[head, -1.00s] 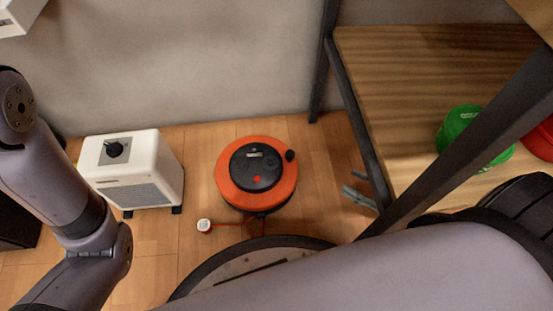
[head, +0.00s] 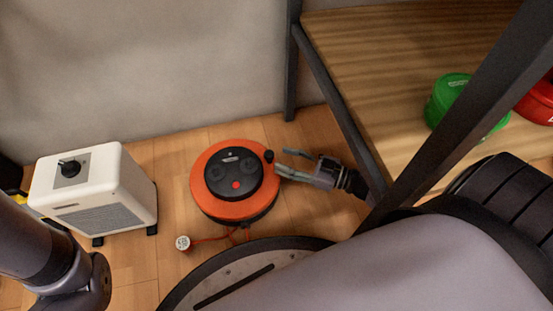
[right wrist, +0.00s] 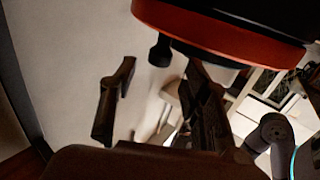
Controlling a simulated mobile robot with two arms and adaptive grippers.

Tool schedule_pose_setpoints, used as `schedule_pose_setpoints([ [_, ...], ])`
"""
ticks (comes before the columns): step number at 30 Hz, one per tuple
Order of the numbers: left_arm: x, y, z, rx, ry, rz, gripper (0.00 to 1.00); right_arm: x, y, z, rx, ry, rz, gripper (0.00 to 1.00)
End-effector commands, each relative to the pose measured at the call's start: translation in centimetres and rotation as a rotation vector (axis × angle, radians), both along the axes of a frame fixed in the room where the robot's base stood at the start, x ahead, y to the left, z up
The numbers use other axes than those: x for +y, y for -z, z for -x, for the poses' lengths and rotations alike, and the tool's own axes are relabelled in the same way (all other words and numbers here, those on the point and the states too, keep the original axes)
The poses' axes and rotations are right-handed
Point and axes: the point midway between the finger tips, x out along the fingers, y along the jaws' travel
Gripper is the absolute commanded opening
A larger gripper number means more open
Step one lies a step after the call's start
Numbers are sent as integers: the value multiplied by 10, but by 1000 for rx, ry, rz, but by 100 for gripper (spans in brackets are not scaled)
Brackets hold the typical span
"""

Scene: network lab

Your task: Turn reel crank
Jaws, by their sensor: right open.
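The orange cable reel (head: 208,200) stands on the wooden floor with a black round hub. Its small black crank knob (head: 268,156) is at the right edge of the reel's top. My right gripper (head: 283,162) is open, just right of the knob, with its fingers pointing left toward it. In the right wrist view, the knob (right wrist: 160,48) hangs in the gap ahead of the open gripper (right wrist: 161,62), below the orange reel rim (right wrist: 225,38). No contact with the knob is clear. My left arm shows at lower left, but its gripper is out of view.
A white heater-like box (head: 95,190) stands left of the reel. A white plug (head: 183,242) on a red cable lies in front. A dark-framed wooden shelf (head: 400,50) at right holds a green container (head: 450,92) and a red one (head: 538,102); its post stands close to my right gripper.

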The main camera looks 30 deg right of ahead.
Motion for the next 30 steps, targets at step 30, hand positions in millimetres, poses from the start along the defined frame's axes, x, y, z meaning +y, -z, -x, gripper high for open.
schedule_pose_setpoints([
  [30, 0, 16, 0, 1, 0, 0, 33, 22, 0, -26, 1, 1, -1, 16],
])
